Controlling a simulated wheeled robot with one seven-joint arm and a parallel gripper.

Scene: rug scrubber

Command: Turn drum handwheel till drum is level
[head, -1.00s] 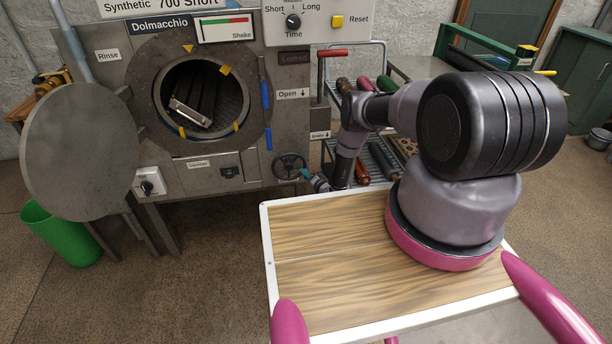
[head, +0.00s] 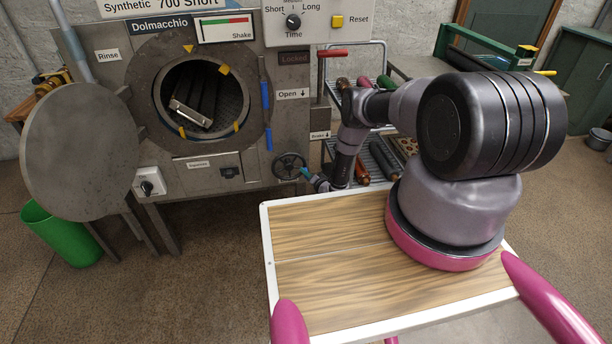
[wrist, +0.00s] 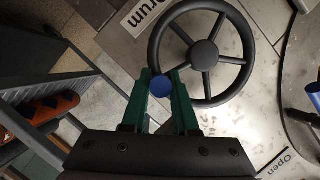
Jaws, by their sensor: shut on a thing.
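The drum (head: 237,88) shows through the round front opening of the grey machine. A pale bar-like piece (head: 190,113) inside it slopes down to the right, so the drum looks tilted. The drum handwheel (head: 289,156) is a dark spoked wheel low on the machine's right side. It fills the upper middle of the wrist view (wrist: 203,55), beside a "Drum" label. My gripper (head: 305,172) is at the wheel's right edge. In the wrist view its green fingers (wrist: 161,86) are shut on the wheel's blue-ended knob (wrist: 161,85).
The round door (head: 80,150) stands open at the left, above a green bin (head: 62,234). A blue handle (head: 267,102) and a red-handled lever (head: 331,53) are right of the opening. A rack with rolled rugs (head: 383,158) stands behind my arm.

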